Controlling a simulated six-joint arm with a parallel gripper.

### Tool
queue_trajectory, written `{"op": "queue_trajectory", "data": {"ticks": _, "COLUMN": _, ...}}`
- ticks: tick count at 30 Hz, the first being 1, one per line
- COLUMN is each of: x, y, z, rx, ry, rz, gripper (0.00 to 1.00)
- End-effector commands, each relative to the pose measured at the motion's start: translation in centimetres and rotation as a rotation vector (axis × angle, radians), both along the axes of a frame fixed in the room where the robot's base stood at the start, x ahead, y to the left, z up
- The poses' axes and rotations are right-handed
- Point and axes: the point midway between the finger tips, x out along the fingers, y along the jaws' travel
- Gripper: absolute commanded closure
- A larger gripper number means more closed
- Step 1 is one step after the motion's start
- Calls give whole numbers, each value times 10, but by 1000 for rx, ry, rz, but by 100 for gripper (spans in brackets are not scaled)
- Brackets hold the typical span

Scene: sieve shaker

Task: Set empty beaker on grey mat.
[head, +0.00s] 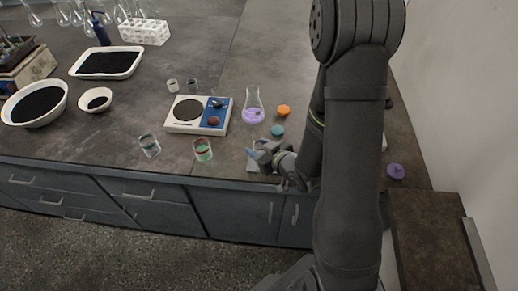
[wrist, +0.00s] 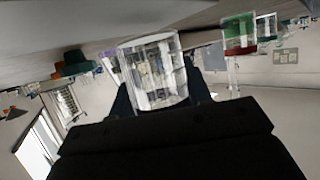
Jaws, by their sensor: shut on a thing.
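My gripper (head: 260,153) is over the grey mat at the front edge of the bench. In the wrist view the clear empty beaker (wrist: 153,72) sits between the two dark fingers, and the gripper is shut on it. In the head view the beaker is mostly hidden by the gripper. The grey mat (head: 256,168) shows only in part beneath the gripper. I cannot tell whether the beaker touches the mat.
A purple-filled flask (head: 253,108), a teal cap (head: 277,130) and an orange cap (head: 283,110) are behind. A hotplate-like device (head: 182,127) stands behind left.

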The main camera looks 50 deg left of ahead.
Motion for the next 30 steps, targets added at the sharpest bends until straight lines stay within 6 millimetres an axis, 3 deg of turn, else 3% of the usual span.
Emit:
{"op": "queue_trajectory", "data": {"ticks": 15, "x": 0, "y": 0, "z": -11, "rx": 0, "ry": 0, "rz": 0, "gripper": 80}}
{"op": "queue_trajectory", "data": {"ticks": 16, "x": 0, "y": 0, "z": -11, "rx": 0, "ry": 0, "rz": 0, "gripper": 54}}
{"op": "queue_trajectory", "data": {"ticks": 19, "x": 0, "y": 0, "z": -11, "rx": 0, "ry": -1, "rz": 0, "gripper": 34}}
{"op": "queue_trajectory", "data": {"ticks": 30, "x": 0, "y": 0, "z": -8, "rx": 2, "ry": -1, "rz": 0, "gripper": 34}}
